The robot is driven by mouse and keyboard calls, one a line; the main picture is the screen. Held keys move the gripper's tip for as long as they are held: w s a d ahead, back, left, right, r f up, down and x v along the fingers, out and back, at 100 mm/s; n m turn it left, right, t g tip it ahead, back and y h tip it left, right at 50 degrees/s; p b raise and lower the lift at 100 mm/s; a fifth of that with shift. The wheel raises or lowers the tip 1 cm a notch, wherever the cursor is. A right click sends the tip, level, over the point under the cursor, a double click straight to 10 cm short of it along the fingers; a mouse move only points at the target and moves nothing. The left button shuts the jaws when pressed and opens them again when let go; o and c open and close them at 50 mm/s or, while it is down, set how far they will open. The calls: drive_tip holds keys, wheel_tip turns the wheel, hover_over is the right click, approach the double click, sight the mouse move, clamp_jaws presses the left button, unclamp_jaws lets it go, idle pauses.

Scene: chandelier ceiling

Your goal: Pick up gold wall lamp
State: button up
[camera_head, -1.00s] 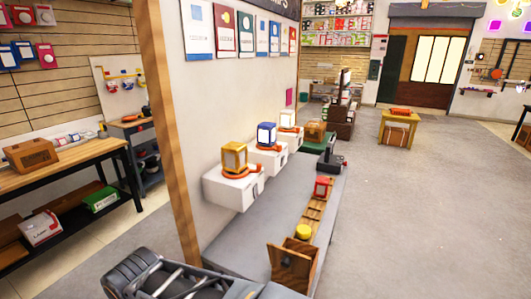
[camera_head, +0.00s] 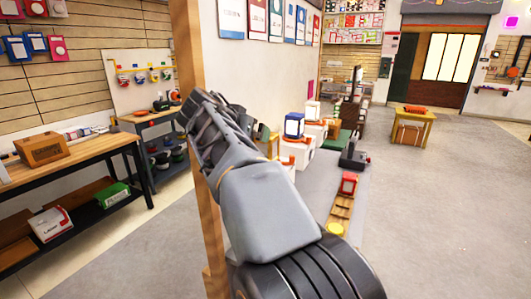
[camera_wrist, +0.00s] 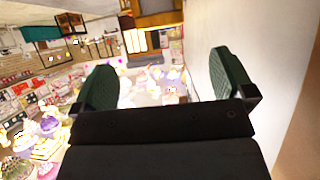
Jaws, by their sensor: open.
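The gold wall lamp is mostly hidden behind my arm in the head view; only a thin gold edge (camera_head: 274,146) shows beside my gripper (camera_head: 262,134). It belongs to the row of lamps on white blocks along the wall. In the wrist view my gripper (camera_wrist: 166,78) is open, its two dark green fingers wide apart with nothing held between them. I cannot make out the gold lamp in the wrist view.
A wooden post (camera_head: 189,60) stands close left of my arm. A white wall (camera_wrist: 232,35) is near the right finger in the wrist view. A red lamp (camera_head: 348,184) sits on a wooden strip on the grey platform. Open floor (camera_head: 440,220) lies to the right.

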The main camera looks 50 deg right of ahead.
sight(266, 150)
drive_tip(key=p+x, duration=0.2)
drive_tip(key=x, duration=1)
drive_tip(key=shift+w+d, duration=0.1)
drive_tip(key=shift+d, duration=0.3)
drive_tip(key=c, duration=1.1)
